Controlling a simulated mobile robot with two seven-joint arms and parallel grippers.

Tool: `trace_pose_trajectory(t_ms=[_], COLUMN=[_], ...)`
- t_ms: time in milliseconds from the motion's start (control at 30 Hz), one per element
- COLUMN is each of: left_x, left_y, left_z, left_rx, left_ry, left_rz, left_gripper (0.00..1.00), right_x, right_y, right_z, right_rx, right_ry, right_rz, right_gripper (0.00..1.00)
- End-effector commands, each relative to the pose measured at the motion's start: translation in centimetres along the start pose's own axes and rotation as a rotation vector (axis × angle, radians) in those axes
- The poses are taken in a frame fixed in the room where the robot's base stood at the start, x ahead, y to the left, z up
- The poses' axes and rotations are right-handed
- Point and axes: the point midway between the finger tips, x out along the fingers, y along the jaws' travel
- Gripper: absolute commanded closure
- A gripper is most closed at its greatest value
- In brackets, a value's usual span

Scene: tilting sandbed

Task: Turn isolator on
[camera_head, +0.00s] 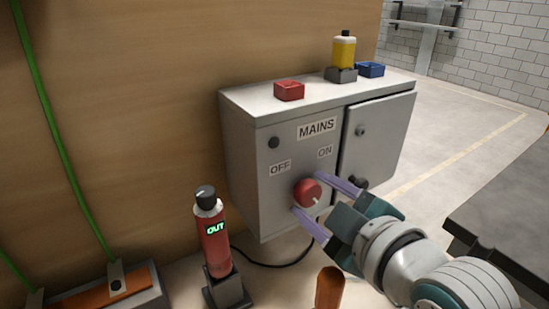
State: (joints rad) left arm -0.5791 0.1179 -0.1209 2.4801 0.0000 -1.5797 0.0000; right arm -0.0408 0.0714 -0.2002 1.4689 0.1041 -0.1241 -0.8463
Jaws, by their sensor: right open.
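The isolator is a red round knob (306,194) on the front of a grey cabinet (247,190) marked MAINS. An OFF label (280,168) is above left of the knob and an ON label (325,152) above right. A small pale mark shows on the knob's lower right; I cannot tell clearly which label it is set to. My right gripper (309,191) comes from the lower right, open, with one purple finger at the knob's upper right and one at its lower left. I cannot tell whether the fingers touch it. My left gripper is not in view.
A red cylinder (212,240) with a lit OUT display stands left of the cabinet. On the cabinet top are a red box (289,91), a yellow bottle (344,52) and a blue box (370,69). A dark table edge (505,225) is at right. The floor behind is clear.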

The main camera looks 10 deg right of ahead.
Motion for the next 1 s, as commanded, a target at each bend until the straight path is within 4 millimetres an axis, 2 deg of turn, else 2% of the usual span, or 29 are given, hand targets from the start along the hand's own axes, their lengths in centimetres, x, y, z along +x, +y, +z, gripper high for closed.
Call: trace_pose_trajectory(t_ms=[233,767,1000], left_x=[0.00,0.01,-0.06], left_y=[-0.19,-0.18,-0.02], left_z=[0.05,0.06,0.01], left_rx=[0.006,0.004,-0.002], left_ry=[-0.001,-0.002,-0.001], left_rz=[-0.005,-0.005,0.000], left_gripper=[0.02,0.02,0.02], right_x=[0.03,0.01,0.00], right_y=[0.01,-0.01,0.01], right_z=[-0.03,0.01,0.00], right_rx=[0.000,0.000,0.010], right_ry=[0.000,0.000,0.001], right_rz=[0.000,0.000,-0.004], right_gripper=[0.39,0.98,1.00])
